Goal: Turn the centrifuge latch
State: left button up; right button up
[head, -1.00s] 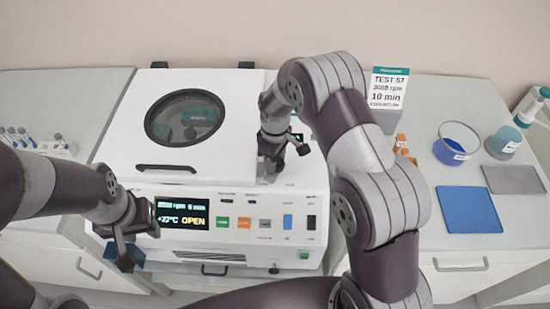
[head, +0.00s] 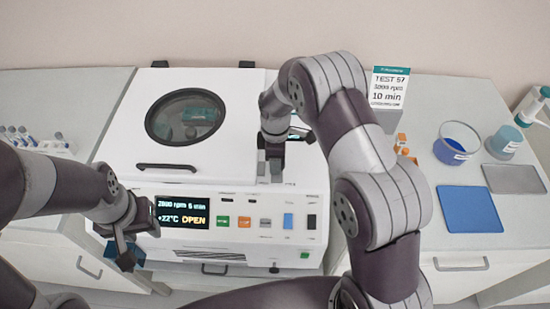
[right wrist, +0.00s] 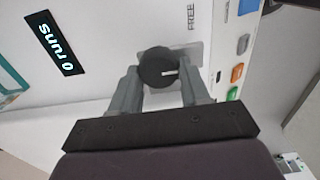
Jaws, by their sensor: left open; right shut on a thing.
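The white centrifuge (head: 150,172) has its lid (head: 225,105) down, with a round window. Its display (head: 181,212) reads "OPEN". The latch is a round black knob (right wrist: 157,68) with a white mark, on a grey plate. In the right wrist view the mark points right, and the word "FREE" is printed at the upper right of the knob. My right gripper (head: 271,177) is shut on the knob, one finger on each side; in the head view the gripper hides the knob. My left gripper (head: 128,258) is open and empty in front of the centrifuge's left front corner.
A sign card (head: 389,87) stands at the back right. A blue bowl (head: 457,145), a blue mat (head: 470,210) and a grey mat (head: 514,178) are on the right counter. A tube rack (head: 50,147) is on the left counter. The front panel has several buttons.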

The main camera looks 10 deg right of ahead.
jog(key=shift+w+r, duration=0.2)
jog(key=o, duration=1.1)
jog(key=shift+c, duration=0.2)
jog(key=shift+s+d+f, duration=0.1)
jog(key=shift+s, duration=0.05)
jog(key=shift+r, duration=0.2)
notch_tip(320, 180, up, 12)
jog(key=shift+r+b, duration=0.15)
jog(key=shift+b, duration=0.3)
